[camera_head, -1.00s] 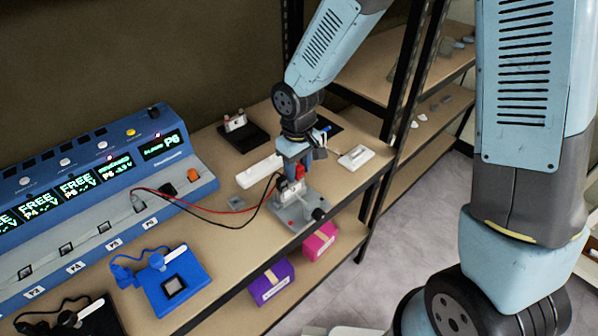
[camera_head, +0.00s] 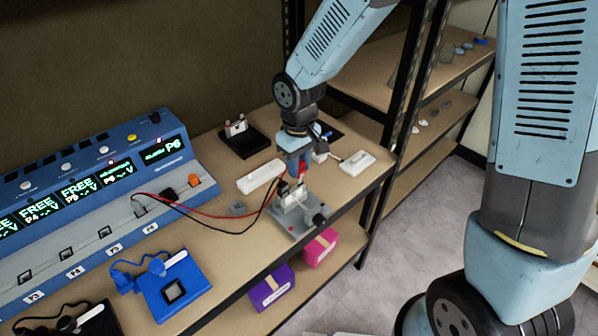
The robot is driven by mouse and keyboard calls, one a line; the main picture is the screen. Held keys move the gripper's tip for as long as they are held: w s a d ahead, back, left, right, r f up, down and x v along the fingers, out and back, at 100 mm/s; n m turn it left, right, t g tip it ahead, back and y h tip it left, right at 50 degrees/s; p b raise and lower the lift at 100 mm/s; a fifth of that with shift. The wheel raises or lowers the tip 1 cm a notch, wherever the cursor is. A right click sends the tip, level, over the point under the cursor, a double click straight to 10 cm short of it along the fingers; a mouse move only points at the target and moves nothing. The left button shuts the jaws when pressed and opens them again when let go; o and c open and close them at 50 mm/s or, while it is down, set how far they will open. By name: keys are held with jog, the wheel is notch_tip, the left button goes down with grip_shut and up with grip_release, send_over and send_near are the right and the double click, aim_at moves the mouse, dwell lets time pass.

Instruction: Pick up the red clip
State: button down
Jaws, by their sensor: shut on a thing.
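My gripper (camera_head: 295,172) points down over the grey fixture plate (camera_head: 287,226), near the shelf's front edge. It is shut on the red clip (camera_head: 302,169), a small red piece showing at its fingertips. Most of the clip is hidden by the fingers. The clip is just above the pale posts (camera_head: 297,193) of the fixture; I cannot tell whether it touches them. A black clip (camera_head: 283,188) is at the left post. Red and black wires (camera_head: 233,213) run from the blue instrument to this spot.
The blue instrument (camera_head: 120,206) with green displays stands at the left. A blue device (camera_head: 198,281) is in front of it. A white block (camera_head: 262,176), a black stand (camera_head: 246,143) and a white device (camera_head: 358,163) lie around. Purple (camera_head: 270,287) and pink boxes (camera_head: 320,248) sit below.

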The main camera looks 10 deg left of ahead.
jog(key=s+d+r, duration=0.6)
jog(key=s+r, duration=0.4)
jog(key=s, duration=0.2)
jog(key=shift+s+d, duration=0.15)
jog(key=shift+d, duration=0.25)
jog(key=shift+f, duration=0.1)
jog(key=shift+f, duration=2.55)
jog(key=w+a, duration=0.5)
jog(key=a, duration=0.2)
jog(key=shift+w+a, duration=0.15)
jog(key=w+a, duration=0.5)
jog(key=a, duration=0.2)
jog(key=shift+w, duration=0.15)
